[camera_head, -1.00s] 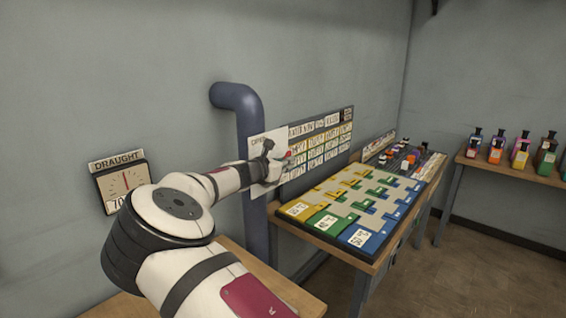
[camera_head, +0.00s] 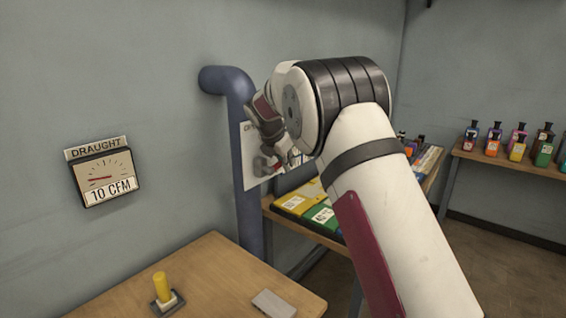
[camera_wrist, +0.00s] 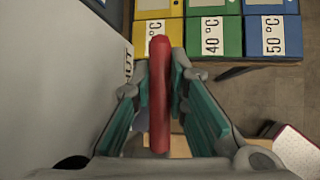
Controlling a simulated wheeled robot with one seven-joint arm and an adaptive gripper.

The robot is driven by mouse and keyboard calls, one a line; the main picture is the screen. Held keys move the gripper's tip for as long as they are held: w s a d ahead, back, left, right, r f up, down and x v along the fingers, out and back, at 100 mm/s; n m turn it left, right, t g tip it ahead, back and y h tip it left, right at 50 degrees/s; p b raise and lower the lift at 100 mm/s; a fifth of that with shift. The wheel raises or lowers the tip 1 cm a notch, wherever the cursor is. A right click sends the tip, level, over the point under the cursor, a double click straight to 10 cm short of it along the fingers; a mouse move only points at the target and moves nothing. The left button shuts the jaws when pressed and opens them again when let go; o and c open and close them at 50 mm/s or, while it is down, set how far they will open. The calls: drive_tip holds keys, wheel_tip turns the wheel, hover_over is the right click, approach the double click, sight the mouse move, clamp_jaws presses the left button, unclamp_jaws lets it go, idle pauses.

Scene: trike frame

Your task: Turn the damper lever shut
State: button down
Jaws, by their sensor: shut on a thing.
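The damper lever's red handle (camera_wrist: 159,100) runs upright between the teal pads of my gripper (camera_wrist: 172,85) in the wrist view; the fingers are closed around it. In the head view my gripper (camera_head: 281,163) is at the white damper plate (camera_head: 250,174) on the blue pipe (camera_head: 248,215), and my arm hides part of it. The plate's edge lettering, partly seen as "HUT" in the wrist view, is beside the handle. The draught gauge (camera_head: 107,178) on the wall reads 10 CFM, its needle pointing left.
A wooden table (camera_head: 215,270) in front holds a yellow peg on a base (camera_head: 162,290) and a grey block (camera_head: 274,303). A bench of coloured folders (camera_head: 300,203) stands right of the pipe, largely behind my arm. Several bottles (camera_head: 520,146) stand on the far-right table.

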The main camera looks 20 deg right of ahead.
drive_tip(key=shift+f+g+y+b, duration=0.35)
drive_tip(key=shift+f+g+y, duration=0.05)
drive_tip(key=shift+f+y, duration=0.1)
drive_tip(key=shift+f, duration=0.1)
drive_tip(key=c, duration=1.6)
unclamp_jaws()
drive_tip(key=shift+o, duration=0.2)
drive_tip(key=shift+r, duration=0.2)
drive_tip(key=shift+s+a+r, duration=0.1)
drive_tip(key=shift+a+r, duration=0.05)
drive_tip(key=shift+r, duration=0.1)
drive_tip(key=v, duration=1.1)
drive_tip(key=shift+r, duration=0.1)
